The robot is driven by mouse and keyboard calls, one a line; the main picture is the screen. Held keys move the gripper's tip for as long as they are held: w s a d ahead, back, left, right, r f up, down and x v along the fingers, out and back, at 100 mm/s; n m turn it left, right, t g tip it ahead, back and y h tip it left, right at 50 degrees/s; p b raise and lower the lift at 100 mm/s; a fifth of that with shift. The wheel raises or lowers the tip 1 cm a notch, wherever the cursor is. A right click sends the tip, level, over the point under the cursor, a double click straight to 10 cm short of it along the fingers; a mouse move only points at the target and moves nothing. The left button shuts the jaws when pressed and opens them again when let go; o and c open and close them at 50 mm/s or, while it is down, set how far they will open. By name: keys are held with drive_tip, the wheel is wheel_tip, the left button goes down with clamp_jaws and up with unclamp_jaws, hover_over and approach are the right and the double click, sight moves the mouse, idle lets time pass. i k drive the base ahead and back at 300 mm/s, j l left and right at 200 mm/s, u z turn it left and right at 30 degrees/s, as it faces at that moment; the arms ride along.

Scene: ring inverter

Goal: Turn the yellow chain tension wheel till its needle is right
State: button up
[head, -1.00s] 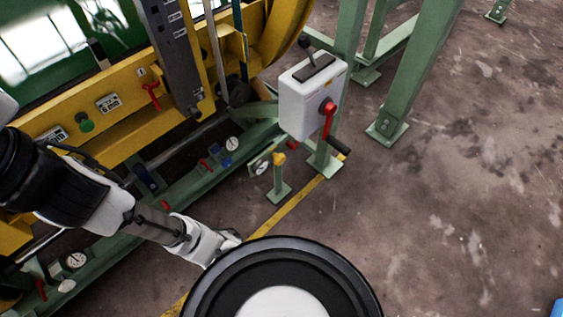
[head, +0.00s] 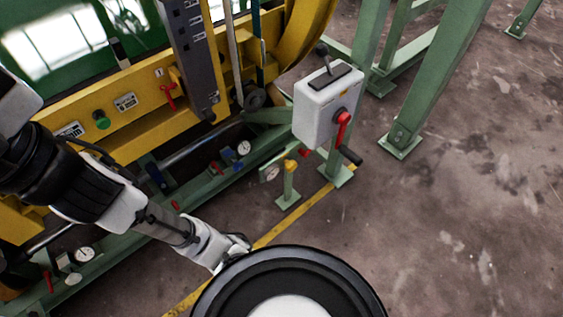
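A small yellow part (head: 290,165) sits on top of a short green post on the floor, right of the machine. It may be the chain tension wheel; its shape is too small to tell. A pale round dial (head: 272,174) is just left of it; its needle cannot be read. My gripper (head: 238,244) is at the end of my arm, lower in the picture than the post and apart from it. Its tip is close to the round black top of my own body in the picture, and its fingers are too small to tell open from shut.
More dials (head: 244,148) (head: 85,255) and red levers line the green rail (head: 135,228). A green leg (head: 430,85) stands at right. The concrete floor (head: 450,220) at right is clear.

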sight(290, 165)
drive_tip(key=k+l+z, duration=0.25)
drive_tip(key=l+z, duration=0.5)
drive_tip(key=k+l, duration=0.05)
